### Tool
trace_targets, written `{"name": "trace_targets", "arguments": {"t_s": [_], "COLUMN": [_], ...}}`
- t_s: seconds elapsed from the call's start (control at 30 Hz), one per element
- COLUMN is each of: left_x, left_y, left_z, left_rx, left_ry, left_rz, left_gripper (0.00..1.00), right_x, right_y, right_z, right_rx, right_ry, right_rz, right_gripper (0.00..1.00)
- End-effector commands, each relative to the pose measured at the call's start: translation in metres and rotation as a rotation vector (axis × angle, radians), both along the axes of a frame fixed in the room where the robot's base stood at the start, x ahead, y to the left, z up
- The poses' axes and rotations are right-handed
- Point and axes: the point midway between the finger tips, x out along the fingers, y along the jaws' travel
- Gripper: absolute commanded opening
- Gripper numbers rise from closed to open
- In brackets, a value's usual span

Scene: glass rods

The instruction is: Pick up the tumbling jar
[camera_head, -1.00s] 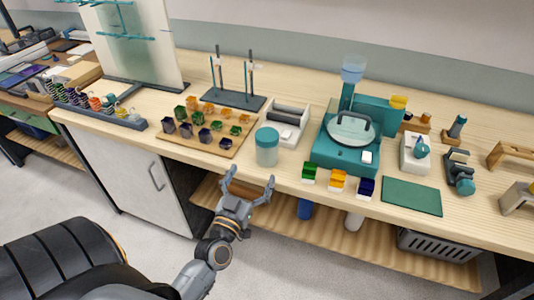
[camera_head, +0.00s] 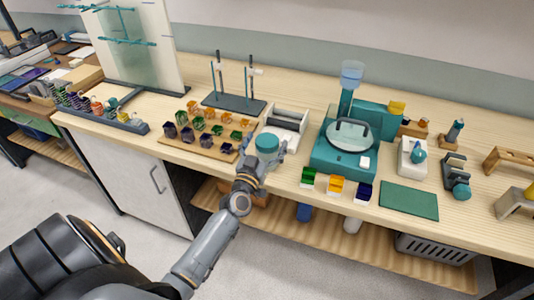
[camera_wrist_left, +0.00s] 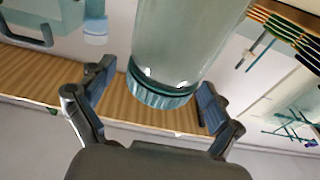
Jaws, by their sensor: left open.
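The tumbling jar is a clear jar with a teal lid (camera_head: 267,142), upright at the front edge of the bench. My left gripper (camera_head: 265,152) is open at the jar, with one finger on each side of it; the gripper hides most of the jar's body. In the left wrist view, the glass body of the jar (camera_wrist_left: 182,42) and its ribbed teal lid fill the space between the open fingers (camera_wrist_left: 154,88). I cannot tell whether either finger touches the jar. My right gripper is not in view.
A wooden board with several coloured cups (camera_head: 200,150) is left of the jar. A white tray (camera_head: 288,112) stands behind it. A teal machine (camera_head: 343,160) and small coloured boxes (camera_head: 336,184) are to the right. A rod stand (camera_head: 234,103) is further back.

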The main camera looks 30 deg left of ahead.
Motion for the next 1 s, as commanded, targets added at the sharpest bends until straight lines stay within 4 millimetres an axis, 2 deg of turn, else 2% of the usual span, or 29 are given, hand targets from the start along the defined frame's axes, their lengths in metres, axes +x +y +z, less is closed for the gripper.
{"name": "trace_targets", "arguments": {"t_s": [0.3, 0.73, 1.0], "left_x": [0.0058, 0.0054, 0.0056], "left_y": [0.0016, 0.0015, 0.0016], "left_z": [0.0005, 0.0003, 0.0028], "left_rx": [0.001, 0.0, 0.0], "left_ry": [0.0, 0.0, -0.002], "left_rz": [0.001, 0.001, 0.001], "left_gripper": [0.9, 0.02, 0.0], "right_x": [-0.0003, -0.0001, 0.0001], "right_y": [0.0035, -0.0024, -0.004], "right_z": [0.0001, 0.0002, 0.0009], "right_rx": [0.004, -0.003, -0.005], "right_ry": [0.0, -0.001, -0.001], "right_rz": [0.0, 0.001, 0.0], "right_gripper": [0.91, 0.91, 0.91]}}
